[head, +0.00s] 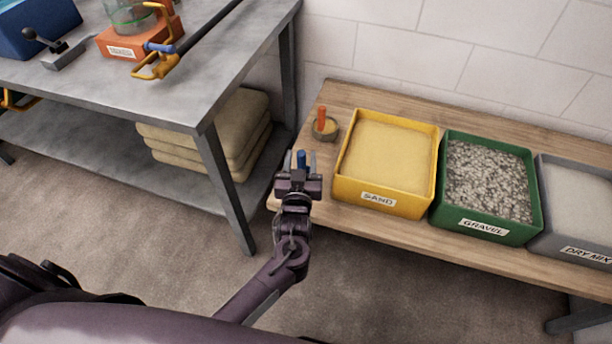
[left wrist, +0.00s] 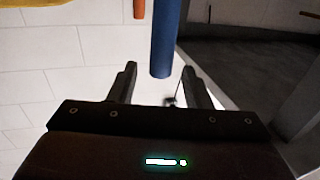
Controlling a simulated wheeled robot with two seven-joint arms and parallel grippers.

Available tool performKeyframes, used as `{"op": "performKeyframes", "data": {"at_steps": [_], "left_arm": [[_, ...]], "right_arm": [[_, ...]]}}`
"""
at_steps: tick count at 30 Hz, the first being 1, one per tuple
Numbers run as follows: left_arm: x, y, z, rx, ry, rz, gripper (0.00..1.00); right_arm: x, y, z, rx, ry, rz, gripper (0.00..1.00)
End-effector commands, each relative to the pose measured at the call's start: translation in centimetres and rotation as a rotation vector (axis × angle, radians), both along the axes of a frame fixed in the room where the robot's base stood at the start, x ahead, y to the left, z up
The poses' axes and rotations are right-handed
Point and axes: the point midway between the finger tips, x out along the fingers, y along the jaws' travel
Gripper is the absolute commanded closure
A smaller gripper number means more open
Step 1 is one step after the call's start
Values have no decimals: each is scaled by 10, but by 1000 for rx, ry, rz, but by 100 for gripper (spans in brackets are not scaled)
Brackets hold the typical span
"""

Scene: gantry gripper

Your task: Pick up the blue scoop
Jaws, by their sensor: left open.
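The blue scoop (head: 301,157) shows only as an upright blue handle near the left end of the wooden bench; its lower part is hidden behind my gripper. My left gripper (head: 299,166) is open at the handle, with one finger on each side of it in the picture. In the left wrist view the blue handle (left wrist: 165,38) comes down from the top edge, and its end appears between the two open fingertips (left wrist: 159,70). I cannot tell how deep it lies between them, and no grip on it shows. My right gripper is not in view.
A small round pot with an orange handle (head: 321,118) stands just behind on the wooden bench (head: 350,93). Yellow sand (head: 378,200), green gravel (head: 483,229) and grey dry mix (head: 580,248) bins stand to the right. A metal table (head: 215,80) is at left, stacked sacks (head: 240,120) beneath.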

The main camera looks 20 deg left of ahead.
Motion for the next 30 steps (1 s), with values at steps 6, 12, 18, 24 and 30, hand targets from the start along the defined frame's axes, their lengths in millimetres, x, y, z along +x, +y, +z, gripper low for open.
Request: {"op": "performKeyframes", "data": {"at_steps": [6, 12, 18, 24, 30], "left_arm": [[22, 5, 0, 0, 0, 0, 56], [23, 6, -1, 0, 1, 0, 56], [23, 6, -1, 0, 1, 0, 78], [23, 6, 0, 0, 0, 0, 97], [23, 5, 0, 0, 0, -1, 98]], "right_arm": [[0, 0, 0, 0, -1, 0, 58], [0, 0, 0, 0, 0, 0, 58], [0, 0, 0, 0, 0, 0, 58], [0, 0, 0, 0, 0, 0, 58], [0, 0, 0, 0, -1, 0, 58]]}}
